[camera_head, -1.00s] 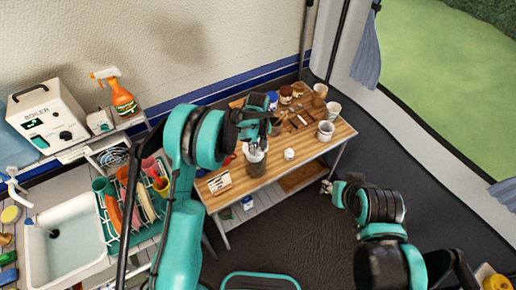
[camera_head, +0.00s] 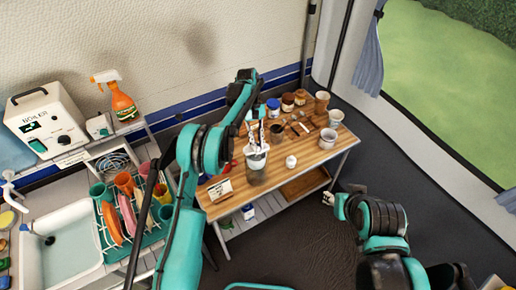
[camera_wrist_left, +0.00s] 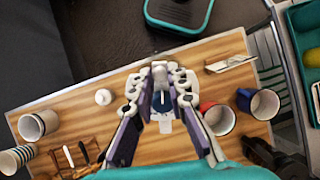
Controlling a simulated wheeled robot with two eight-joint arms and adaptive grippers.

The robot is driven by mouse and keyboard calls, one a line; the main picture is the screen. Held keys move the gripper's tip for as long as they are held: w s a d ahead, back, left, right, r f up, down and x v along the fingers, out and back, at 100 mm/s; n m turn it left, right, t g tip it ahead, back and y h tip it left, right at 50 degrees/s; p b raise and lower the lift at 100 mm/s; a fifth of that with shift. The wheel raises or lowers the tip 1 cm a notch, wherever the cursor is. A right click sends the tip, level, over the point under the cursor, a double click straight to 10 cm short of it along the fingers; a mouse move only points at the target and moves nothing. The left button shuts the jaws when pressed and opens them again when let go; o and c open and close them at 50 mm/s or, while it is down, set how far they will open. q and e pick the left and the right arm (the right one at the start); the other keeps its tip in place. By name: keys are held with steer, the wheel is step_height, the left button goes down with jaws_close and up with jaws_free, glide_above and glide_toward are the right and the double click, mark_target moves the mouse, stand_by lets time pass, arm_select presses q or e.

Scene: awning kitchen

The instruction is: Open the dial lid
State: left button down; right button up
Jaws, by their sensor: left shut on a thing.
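A jar with a grey, see-through body (camera_head: 257,174) stands near the front edge of the wooden table, with a pale top. My left gripper (camera_head: 257,140) comes down over this top from above. In the left wrist view its fingers (camera_wrist_left: 161,80) close around a pale part with a dark blue face (camera_wrist_left: 161,103), which looks like the dial lid. The fingers hide most of the jar there. I cannot tell whether the lid has come away from the jar. My right gripper (camera_head: 328,198) is off the table's front right side, too small to read.
The wooden table (camera_head: 222,206) also holds a small white round thing (camera_head: 291,161), a card stand (camera_head: 220,190), and several cups and jars at the back right. A sink (camera_head: 72,250) and dish rack stand at the left.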

stand_by(0.3)
arm_select(q)
steer(key=c, duration=1.5)
jaws_free()
steer(key=shift+r, duration=0.1)
steer(key=v, duration=0.7)
steer(key=shift+w+a+r, duration=0.1)
steer(key=shift+w, duration=0.05)
